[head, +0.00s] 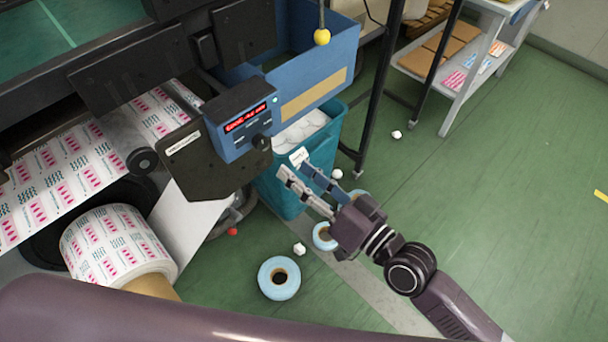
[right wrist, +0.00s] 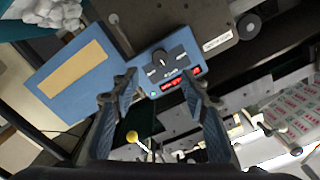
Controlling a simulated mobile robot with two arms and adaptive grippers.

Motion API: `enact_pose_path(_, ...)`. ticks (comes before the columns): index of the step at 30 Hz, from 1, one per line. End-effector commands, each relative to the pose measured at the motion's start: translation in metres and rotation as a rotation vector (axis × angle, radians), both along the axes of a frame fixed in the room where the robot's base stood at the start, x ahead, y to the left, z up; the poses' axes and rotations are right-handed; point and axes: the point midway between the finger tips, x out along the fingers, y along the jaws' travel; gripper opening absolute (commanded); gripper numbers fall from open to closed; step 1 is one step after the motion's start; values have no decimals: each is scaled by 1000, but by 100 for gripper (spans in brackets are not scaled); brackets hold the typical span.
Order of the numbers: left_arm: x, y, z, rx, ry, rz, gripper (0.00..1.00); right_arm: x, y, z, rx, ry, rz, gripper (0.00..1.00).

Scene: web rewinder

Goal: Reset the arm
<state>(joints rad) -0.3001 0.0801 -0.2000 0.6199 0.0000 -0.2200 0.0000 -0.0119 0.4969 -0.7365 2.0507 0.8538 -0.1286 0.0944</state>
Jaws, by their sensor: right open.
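My right gripper (head: 294,170) is in the middle of the head view, open and empty, with its two fingers apart. It is in front of the teal bin, to the lower right of the blue control box (head: 240,122) with a red lit display. In the right wrist view the open fingers (right wrist: 162,90) frame that control box (right wrist: 170,70) and its dark knob; no contact shows. My right arm reaches in from the lower right. My left gripper is not in view.
A rewinder with a printed label web (head: 62,178) and a label roll (head: 108,245) fills the left. A teal bin (head: 330,150) holds white waste. Blue rolls (head: 279,278) lie on the green floor, which is open at the right.

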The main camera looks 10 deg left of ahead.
Motion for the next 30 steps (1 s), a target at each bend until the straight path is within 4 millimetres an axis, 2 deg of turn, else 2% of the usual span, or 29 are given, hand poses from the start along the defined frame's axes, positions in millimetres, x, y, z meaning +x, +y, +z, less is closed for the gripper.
enact_pose_path(6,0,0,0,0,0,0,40,-6,-7,1,2,0,0,42)
enact_pose_path(22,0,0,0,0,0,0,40,-3,-8,-4,-6,2,-6,42)
enact_pose_path(23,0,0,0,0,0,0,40,-1,-10,-8,-14,5,-12,42)
enact_pose_path(26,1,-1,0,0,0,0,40,13,-21,-40,-69,22,-55,42)
enact_pose_path(29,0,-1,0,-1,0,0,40,33,-44,-95,-166,56,-125,42)
enact_pose_path(30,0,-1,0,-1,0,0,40,40,-56,-123,-215,77,-156,42)
